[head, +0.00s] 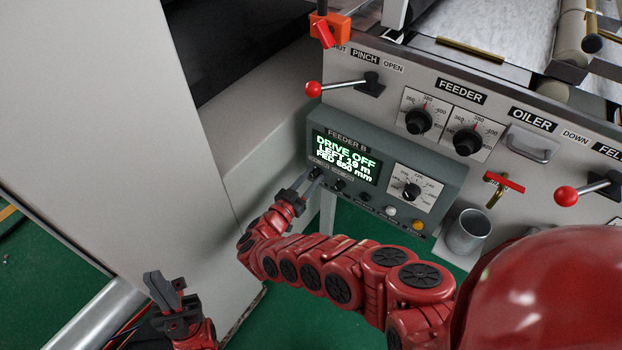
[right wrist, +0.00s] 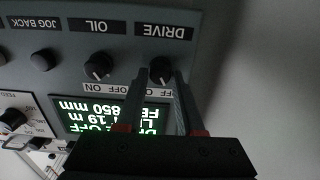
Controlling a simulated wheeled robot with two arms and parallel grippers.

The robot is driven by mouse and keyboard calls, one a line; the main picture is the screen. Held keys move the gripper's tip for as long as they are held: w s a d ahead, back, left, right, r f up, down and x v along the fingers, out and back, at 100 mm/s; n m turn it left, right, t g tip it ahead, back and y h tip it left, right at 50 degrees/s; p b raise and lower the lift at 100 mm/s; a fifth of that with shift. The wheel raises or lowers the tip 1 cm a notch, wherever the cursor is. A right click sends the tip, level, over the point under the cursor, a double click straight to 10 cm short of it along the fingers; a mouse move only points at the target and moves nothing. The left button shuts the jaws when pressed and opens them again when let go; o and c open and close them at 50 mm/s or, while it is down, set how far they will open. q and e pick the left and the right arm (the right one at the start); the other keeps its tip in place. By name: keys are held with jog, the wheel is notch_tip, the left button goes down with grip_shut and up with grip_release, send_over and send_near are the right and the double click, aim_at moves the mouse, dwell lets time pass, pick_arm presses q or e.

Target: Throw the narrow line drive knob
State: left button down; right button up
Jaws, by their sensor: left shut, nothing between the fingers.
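The drive knob (right wrist: 162,70) is a small black rotary knob under the DRIVE label, upside down in the right wrist view. It is at the left end of the Feeder B panel (head: 448,183) in the head view. The panel's display (head: 345,157) reads DRIVE OFF. My right gripper (head: 305,182) reaches the knob from below; in the right wrist view its open fingers (right wrist: 163,74) lie on either side of the knob. I cannot tell whether they touch it. My left gripper (head: 163,286) is shut and empty, low at the left, away from the panel.
The OIL knob (right wrist: 98,67) and JOG BACK button (right wrist: 43,60) are beside the drive knob. A dial (head: 411,190) and coloured buttons sit further right. Red-ball levers (head: 313,89) (head: 566,196) and a metal cup (head: 466,232) are around the panel. A pale wall (head: 110,110) stands left.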

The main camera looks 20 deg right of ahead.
grip_shut()
